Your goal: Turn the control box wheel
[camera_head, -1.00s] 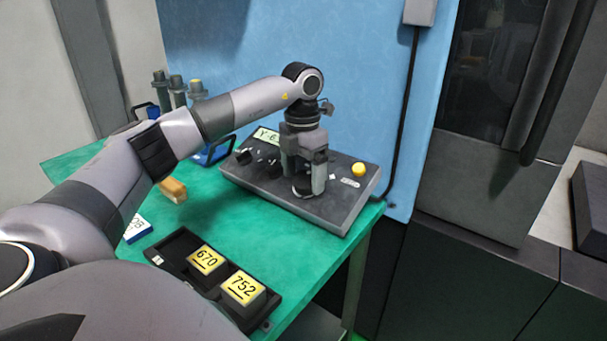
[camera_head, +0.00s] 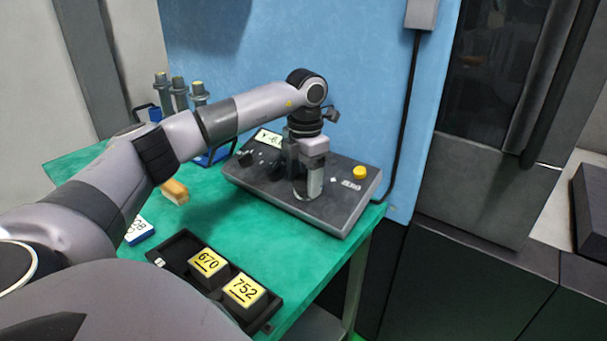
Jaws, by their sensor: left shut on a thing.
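The control box (camera_head: 345,207) is a dark grey slanted panel on the green table against the blue wall. It has a yellow button (camera_head: 360,173), black knobs (camera_head: 245,159) and a light display reading "Y-6" partly hidden by my arm. My left gripper (camera_head: 306,190) points straight down over the middle of the panel and is shut on the wheel, which is mostly hidden between and behind the fingers. My right gripper is not in view.
A wooden-looking brush (camera_head: 175,191) and a blue-edged label block (camera_head: 139,231) lie left. Several grey cylindrical holders (camera_head: 180,92) stand behind my arm. A black cable (camera_head: 404,125) runs down the wall.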

